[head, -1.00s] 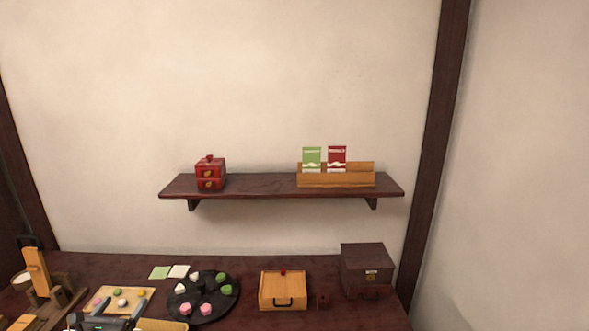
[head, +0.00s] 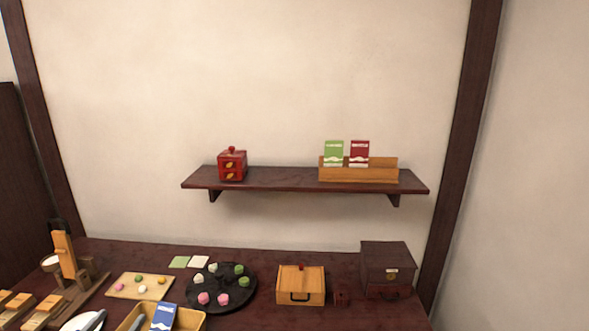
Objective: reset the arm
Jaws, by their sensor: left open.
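My left gripper (head: 117,321) shows only by its grey fingertips at the bottom edge of the head view. The fingers are apart, with nothing seen between them. They show in front of a white plate (head: 72,324) and the left end of a wooden box (head: 189,322). The rest of the left arm is below the picture. My right gripper is out of view.
A blue packet (head: 163,317) stands in the wooden box. Behind are a board of sweets (head: 125,291), a black round tray (head: 221,291), a lidded wooden box (head: 300,286) and a dark chest (head: 387,268). A wall shelf (head: 290,181) holds a red box (head: 232,165).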

